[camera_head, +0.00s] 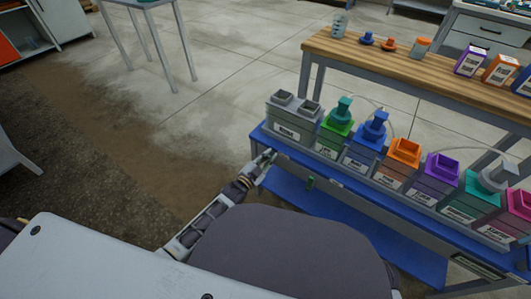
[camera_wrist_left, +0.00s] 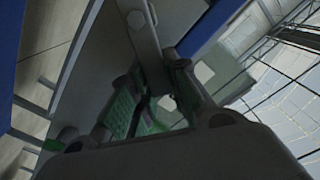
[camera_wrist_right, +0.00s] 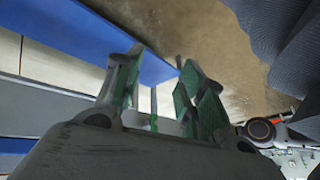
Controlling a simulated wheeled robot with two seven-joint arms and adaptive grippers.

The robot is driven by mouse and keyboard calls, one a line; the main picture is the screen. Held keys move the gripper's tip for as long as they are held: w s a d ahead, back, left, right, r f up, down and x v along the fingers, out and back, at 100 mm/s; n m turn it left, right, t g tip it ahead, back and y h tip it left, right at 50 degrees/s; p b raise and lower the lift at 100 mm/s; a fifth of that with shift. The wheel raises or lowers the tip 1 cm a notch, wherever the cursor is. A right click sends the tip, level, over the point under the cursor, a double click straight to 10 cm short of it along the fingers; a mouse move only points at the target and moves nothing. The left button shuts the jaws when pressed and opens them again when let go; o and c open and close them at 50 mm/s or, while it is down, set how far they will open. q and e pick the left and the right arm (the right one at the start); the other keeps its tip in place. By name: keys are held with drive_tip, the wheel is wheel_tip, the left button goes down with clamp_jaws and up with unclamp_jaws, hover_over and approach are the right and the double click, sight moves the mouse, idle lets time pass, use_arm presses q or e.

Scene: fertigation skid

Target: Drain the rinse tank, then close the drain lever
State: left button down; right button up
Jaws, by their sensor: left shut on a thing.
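The grey rinse tank (camera_head: 290,121) with two openings on top stands at the left end of the blue skid shelf. My left gripper (camera_head: 264,162) is at the skid's left front edge, just below the tank. In the left wrist view my left gripper (camera_wrist_left: 155,105) is shut around a grey bar-like part, apparently the drain lever (camera_wrist_left: 147,45); the grip hides much of it, and its angle is unclear. My right gripper (camera_wrist_right: 155,95) is open and empty in the right wrist view; I cannot make it out in the head view.
Several coloured tanks stand in a row right of the rinse tank, including a green one (camera_head: 332,134) and an orange one (camera_head: 402,157). A wooden bench (camera_head: 400,70) stands behind.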

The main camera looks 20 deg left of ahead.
sight(278, 161)
use_arm(q)
drive_tip(key=shift+s+d+f+m, duration=0.1)
drive_tip(key=shift+d+m, duration=0.1)
drive_tip(key=shift+m, duration=0.3)
drive_tip(key=f+m, duration=0.1)
drive_tip(key=m, duration=0.1)
drive_tip(key=d+f+m, duration=0.1)
drive_tip(key=m, duration=0.1)
drive_tip(key=d+f+m, duration=0.1)
drive_tip(key=m, duration=0.2)
drive_tip(key=shift+s+f, duration=0.25)
drive_tip(key=shift+s, duration=0.1)
drive_tip(key=shift+f+m+b, duration=0.35)
drive_tip(key=shift+m, duration=0.45)
drive_tip(key=shift+f+m, duration=0.15)
drive_tip(key=shift+m, duration=0.15)
drive_tip(key=shift+f+m+b, duration=0.2)
drive_tip(key=shift+m+b, duration=0.15)
drive_tip(key=shift+m, duration=0.25)
use_arm(e)
drive_tip(key=shift+s+a+f, duration=0.1)
drive_tip(key=shift+a+f, duration=0.1)
drive_tip(key=shift+f, duration=1.05)
drive_tip(key=shift+r+t, duration=0.2)
drive_tip(key=shift+t, duration=0.1)
